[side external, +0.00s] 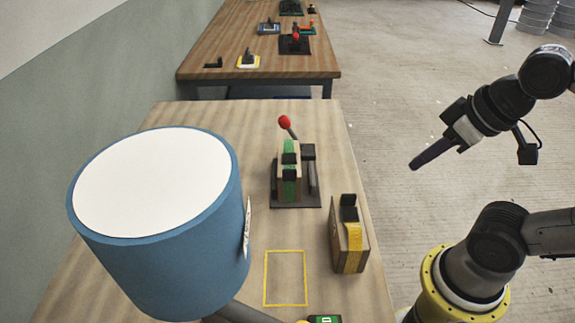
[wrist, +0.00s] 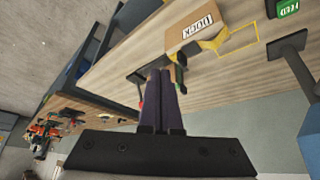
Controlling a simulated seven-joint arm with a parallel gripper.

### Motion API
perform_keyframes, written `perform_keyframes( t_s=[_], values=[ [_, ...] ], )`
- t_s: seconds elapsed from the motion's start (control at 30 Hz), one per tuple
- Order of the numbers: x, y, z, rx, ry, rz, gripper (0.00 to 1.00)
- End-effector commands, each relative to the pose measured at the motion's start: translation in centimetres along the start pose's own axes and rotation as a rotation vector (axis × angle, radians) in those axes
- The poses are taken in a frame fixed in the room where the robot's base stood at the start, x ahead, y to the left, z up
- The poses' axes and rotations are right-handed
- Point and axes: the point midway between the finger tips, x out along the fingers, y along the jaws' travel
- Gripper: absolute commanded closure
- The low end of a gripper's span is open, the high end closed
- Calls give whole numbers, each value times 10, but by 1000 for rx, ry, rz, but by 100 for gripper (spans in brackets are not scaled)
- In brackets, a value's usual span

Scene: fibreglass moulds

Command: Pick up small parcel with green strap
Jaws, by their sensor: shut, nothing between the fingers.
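The small parcel with the green strap (side external: 289,178) is a brown box standing on a dark base plate near the middle of the near table. In the wrist view it is mostly hidden behind my fingers; a little green (wrist: 180,76) shows beside the tips. My gripper (side external: 413,166) is in the air to the right of the table, well apart from the parcel. Its dark fingers (wrist: 160,72) are together with nothing between them.
A second brown parcel with a yellow strap (side external: 352,248) stands at the table's right edge. A red-knobbed lever (side external: 285,123) rises beside the green-strapped parcel. A large blue drum (side external: 165,255) fills the left. A yellow outline (side external: 265,280) marks bare tabletop. Another table (side external: 215,55) stands behind.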

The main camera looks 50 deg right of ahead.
Motion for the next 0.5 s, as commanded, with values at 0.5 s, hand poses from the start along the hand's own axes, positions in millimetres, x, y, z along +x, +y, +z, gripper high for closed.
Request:
perform_keyframes(
  t_s=[0.5],
  values=[
    [0, 0, 0, 0, 0, 0, 87]
  ],
)
